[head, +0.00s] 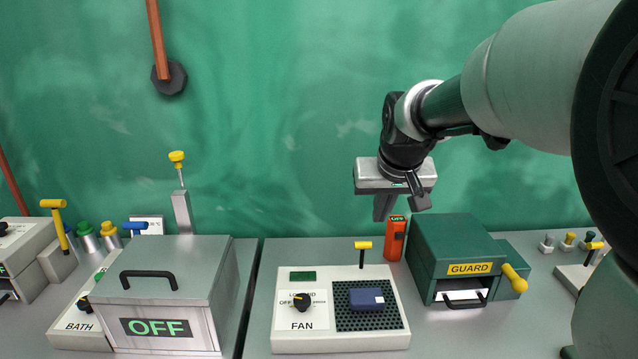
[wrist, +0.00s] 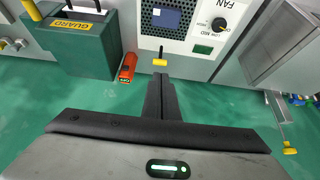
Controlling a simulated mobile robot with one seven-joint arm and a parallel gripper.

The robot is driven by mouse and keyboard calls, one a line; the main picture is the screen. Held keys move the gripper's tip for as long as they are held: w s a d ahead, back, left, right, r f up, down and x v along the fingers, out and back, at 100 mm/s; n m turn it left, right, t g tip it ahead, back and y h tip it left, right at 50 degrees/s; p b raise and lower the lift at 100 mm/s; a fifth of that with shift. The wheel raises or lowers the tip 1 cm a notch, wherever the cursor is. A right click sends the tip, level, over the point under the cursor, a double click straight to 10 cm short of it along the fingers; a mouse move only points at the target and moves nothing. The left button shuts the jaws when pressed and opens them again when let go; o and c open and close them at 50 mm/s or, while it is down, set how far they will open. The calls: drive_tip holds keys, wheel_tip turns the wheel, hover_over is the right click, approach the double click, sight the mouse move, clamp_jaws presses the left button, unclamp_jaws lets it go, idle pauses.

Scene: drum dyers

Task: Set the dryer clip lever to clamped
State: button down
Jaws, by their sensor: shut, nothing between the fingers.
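The dryer is the white FAN unit (head: 340,340) in the middle of the bench; its panel also shows in the wrist view (wrist: 185,45). A small lever with a yellow crossbar (head: 363,245) on a thin black stem stands upright at its back edge, apparently the clip lever. It also shows in the wrist view (wrist: 160,62). A blue block (head: 366,299) lies on the black perforated plate in front of it. My gripper (head: 383,217) is shut and empty, pointing down above and behind the lever; in the wrist view its fingers (wrist: 158,80) end close to the yellow bar. I cannot tell whether they touch.
An orange device (head: 395,240) stands right of the lever, beside the green GUARD box (head: 455,243) with its yellow handle. The grey BATH box (head: 165,285), marked OFF, stands left. A black dial (head: 301,301) is on the fan unit. Air above the unit is free.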

drive_tip(key=p, duration=0.1)
hover_over(362, 256)
wheel_tip(362, 256, down, 7)
drive_tip(key=shift+w+d+r, duration=0.15)
drive_tip(key=shift+w+r, duration=0.05)
drive_tip(key=shift+w, duration=0.1)
drive_tip(key=shift+f, duration=0.1)
drive_tip(key=p+x, duration=0.2)
drive_tip(key=x, duration=0.8)
drive_tip(key=s, duration=0.4)
drive_tip(key=shift+f, duration=0.2)
drive_tip(key=shift+f+b, duration=0.2)
drive_tip(key=shift+b, duration=0.1)
